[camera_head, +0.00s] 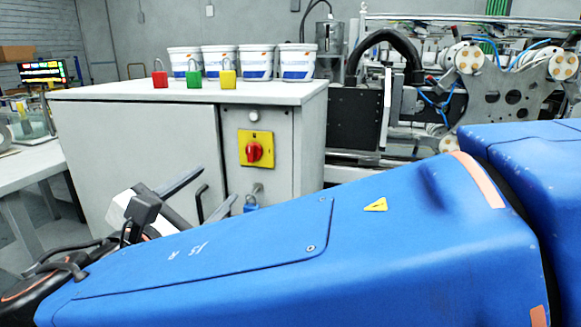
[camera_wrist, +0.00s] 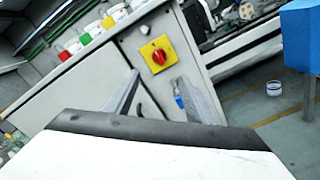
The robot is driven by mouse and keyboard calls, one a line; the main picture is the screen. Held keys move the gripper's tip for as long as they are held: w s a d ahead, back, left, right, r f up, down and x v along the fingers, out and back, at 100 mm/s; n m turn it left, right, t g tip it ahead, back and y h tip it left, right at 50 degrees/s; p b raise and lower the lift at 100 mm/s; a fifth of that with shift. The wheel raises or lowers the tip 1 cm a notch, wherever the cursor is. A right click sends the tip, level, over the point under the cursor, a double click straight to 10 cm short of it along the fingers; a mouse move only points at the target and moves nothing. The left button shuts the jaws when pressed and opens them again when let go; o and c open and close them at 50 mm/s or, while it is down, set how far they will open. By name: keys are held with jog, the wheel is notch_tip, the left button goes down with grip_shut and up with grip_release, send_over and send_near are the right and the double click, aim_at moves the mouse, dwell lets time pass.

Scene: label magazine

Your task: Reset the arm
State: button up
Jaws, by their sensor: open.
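My gripper (camera_head: 219,183) is open and empty, its two grey fingers apart in front of the grey cabinet (camera_head: 140,140). The gripper also shows in the wrist view (camera_wrist: 158,78), where the fingers point toward the cabinet front. My blue arm fills the lower part of the head view and hides the cabinet's lower front. The cabinet has a red rotary switch on a yellow plate (camera_head: 255,149). A blue padlock (camera_head: 251,203) hangs below the switch, partly hidden by my arm; in the wrist view it is beside the right finger (camera_wrist: 180,100).
On the cabinet top stand a red padlock (camera_head: 160,79), a green padlock (camera_head: 194,79), a yellow padlock (camera_head: 227,79) and several white buckets (camera_head: 258,64). Machinery (camera_head: 500,90) stands at the right. A side table (camera_head: 30,160) is at the left.

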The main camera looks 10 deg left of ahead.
jog(key=w+d+f+m+g+h, duration=0.2)
jog(key=w+d+f+m+g, duration=0.15)
jog(key=d, duration=0.75)
jog(key=w+d+f+m+g+h, duration=0.1)
jog(key=w+d+f+m+g, duration=0.25)
jog(key=d, duration=0.75)
jog(key=w+d+f+m+g+h, duration=0.25)
jog(key=w+d+f, duration=0.2)
jog(key=d, duration=0.65)
jog(key=s+d+f+m+g+y, duration=0.2)
jog(key=s+d+f+m, duration=0.4)
jog(key=d+m, duration=0.3)
jog(key=s+d+f+m+g+y, duration=0.1)
jog(key=s+d+f+m+y, duration=0.4)
jog(key=s+d+f+m, duration=0.2)
jog(key=shift+s+d+m+g, duration=0.35)
jog(key=shift+s+d+m, duration=0.7)
jog(key=shift+s+d, duration=0.2)
